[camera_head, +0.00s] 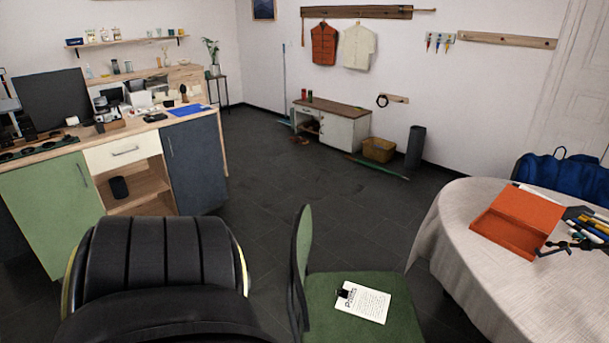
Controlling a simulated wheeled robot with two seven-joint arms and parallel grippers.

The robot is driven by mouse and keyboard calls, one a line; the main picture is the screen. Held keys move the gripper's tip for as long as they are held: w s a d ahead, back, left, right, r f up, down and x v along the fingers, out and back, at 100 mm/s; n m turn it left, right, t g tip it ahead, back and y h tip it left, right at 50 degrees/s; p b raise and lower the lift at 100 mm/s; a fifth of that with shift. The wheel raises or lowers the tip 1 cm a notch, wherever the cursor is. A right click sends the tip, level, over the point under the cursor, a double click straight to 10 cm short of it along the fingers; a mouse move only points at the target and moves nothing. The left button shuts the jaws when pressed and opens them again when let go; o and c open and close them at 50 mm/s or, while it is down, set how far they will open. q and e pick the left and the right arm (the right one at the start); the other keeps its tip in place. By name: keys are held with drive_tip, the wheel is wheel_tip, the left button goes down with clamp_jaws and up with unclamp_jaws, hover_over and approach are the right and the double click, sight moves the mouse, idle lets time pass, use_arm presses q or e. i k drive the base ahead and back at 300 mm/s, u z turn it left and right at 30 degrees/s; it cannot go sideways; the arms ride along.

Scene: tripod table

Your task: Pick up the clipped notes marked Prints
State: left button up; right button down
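The clipped notes (365,303) are white sheets held by a black binder clip at their upper left. They lie flat on the seat of a green chair (388,331) at the bottom middle of the head view. The heading looks like "Prints", though the small text below it is too fine to read. Nothing covers the notes. Neither of my grippers shows in this view.
A round table with a pale cloth (450,235) stands at the right, holding an open orange box (520,214) and pens. A black padded chair (155,260) is left of the green chair. A desk (40,205) stands far left. The dark floor (320,190) beyond is mostly clear.

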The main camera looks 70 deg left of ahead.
sight(363, 300)
drive_tip(key=u, duration=2.15)
